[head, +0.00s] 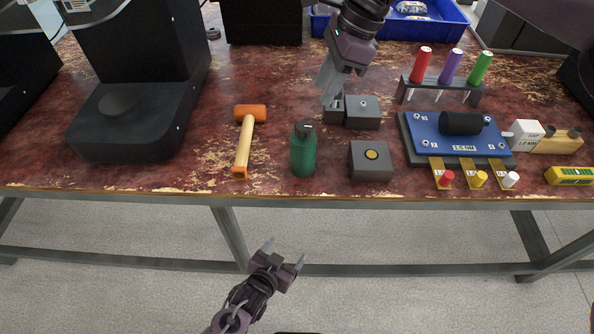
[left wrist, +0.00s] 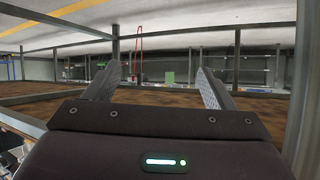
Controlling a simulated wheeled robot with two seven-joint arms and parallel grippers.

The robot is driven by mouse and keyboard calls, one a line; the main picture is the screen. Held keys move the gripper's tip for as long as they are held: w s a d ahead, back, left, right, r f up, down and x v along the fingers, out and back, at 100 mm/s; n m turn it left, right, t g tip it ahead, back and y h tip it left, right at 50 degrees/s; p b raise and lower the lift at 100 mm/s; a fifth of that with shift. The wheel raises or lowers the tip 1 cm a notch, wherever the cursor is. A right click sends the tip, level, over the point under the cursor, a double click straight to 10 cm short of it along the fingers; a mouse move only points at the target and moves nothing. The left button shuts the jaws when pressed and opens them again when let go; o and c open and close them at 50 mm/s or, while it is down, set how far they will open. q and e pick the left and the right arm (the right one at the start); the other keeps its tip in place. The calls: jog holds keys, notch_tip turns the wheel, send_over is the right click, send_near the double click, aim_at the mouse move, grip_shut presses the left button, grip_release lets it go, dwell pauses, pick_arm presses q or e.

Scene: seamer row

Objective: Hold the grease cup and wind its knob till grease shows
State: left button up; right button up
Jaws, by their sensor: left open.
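I cannot pick out the grease cup or its knob for certain. Two small grey blocks stand side by side mid-table: the left block (head: 334,115), partly hidden under my right gripper, and the right block (head: 363,113), with a small round stud on top. A grey block with a yellow disc (head: 371,161) stands nearer the front edge. My right gripper (head: 331,101) points down at the left block; its fingers overlap, so its opening and contact are unclear. My left gripper (head: 284,250) is open and empty, in front of the table edge and over the floor; its spread fingers show in the left wrist view (left wrist: 157,85).
A blue board (head: 440,137) with a black cylinder and a rack of coloured-handled tools (head: 441,87) are right. A black machine (head: 130,113) stands left; a blue crate (head: 450,27) behind.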

aim_at(300, 162)
pick_arm(q)
jog(key=s+d+r+t+h, duration=0.15)
jog(key=d+r, duration=0.25)
jog(key=r, duration=0.5)
jog(key=d+r+m+t+h, duration=0.1)
jog(key=d+r+t+h, duration=0.25)
jog(key=r, duration=0.45)
jog(key=s+d+r+t+h, duration=0.15)
jog(key=d+r, duration=0.25)
jog(key=r, duration=0.5)
jog(key=w+a+n+y, duration=0.1)
jog(key=w+a+y, duration=0.1)
jog(key=w, duration=0.1)
jog(key=w+a+n+y, duration=0.2)
jog(key=w+a+y, duration=0.1)
jog(key=w, duration=0.1)
jog(key=w+a+n+y, duration=0.1)
jog(key=w+a+y, duration=0.2)
jog(key=w, duration=0.1)
jog(key=shift+w+a+f+n, duration=0.1)
jog(key=shift+a+f+n, duration=0.05)
jog(key=shift+f+n, duration=0.2)
jog(key=w, duration=0.3)
jog(key=w+d, duration=0.1)
jog(key=w, duration=0.1)
jog(key=shift+w, duration=0.4)
jog(key=shift+w+d+f, duration=0.1)
jog(key=shift+w+d, duration=0.1)
jog(key=shift+w, duration=0.45)
jog(key=shift+c, duration=0.4)
